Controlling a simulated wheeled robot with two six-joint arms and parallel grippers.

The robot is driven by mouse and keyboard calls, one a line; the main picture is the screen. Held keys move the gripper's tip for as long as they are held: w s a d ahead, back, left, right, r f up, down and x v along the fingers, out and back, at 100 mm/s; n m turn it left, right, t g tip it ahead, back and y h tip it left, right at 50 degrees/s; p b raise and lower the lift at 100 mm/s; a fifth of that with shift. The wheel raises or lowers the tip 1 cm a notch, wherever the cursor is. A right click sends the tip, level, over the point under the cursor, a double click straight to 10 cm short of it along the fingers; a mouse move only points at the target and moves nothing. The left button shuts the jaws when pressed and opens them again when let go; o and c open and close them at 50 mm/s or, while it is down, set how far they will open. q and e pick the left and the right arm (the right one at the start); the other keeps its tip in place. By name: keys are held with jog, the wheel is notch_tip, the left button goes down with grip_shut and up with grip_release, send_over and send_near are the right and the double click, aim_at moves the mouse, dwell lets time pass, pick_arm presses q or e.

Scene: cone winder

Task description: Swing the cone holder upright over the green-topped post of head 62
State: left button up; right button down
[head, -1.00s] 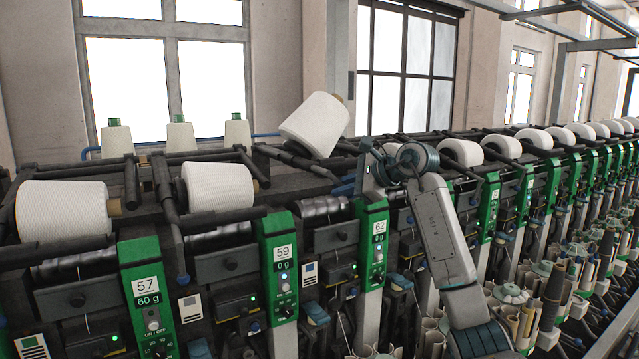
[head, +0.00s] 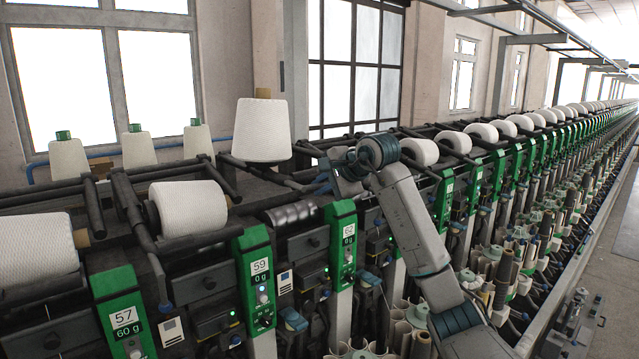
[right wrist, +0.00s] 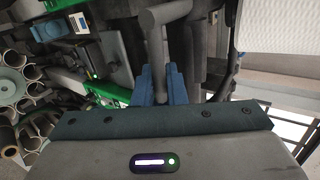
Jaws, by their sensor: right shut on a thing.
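The white yarn cone (head: 263,130) of head 62 stands upright in the head view, narrow brown end up. Its dark cone holder (head: 272,177) is below it, behind and left of the green-topped post (head: 342,240) labelled 62. My right gripper (head: 324,180) is behind the top of that post, partly hidden by my own wrist. In the right wrist view its blue fingers (right wrist: 161,84) are shut on the grey bar of the holder (right wrist: 158,45). The cone (right wrist: 280,25) shows at the upper right there. My left gripper is not in view.
Heads 59 (head: 259,280) and 57 (head: 125,325) stand to the left, with cones lying on their holders. Several small cones (head: 138,148) stand at the back left. A long row of heads and cones runs off to the right. An aisle floor (head: 615,240) is clear at far right.

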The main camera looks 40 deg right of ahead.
dwell(0.4)
jog(key=c, duration=1.6)
grip_release()
jog(key=shift+c, duration=0.2)
jog(key=shift+o, duration=0.3)
jog(key=shift+s+r+b, duration=0.15)
jog(key=shift+s+b, duration=0.15)
jog(key=b+v, duration=0.3)
jog(key=v, duration=0.7)
jog(key=shift+b, duration=0.3)
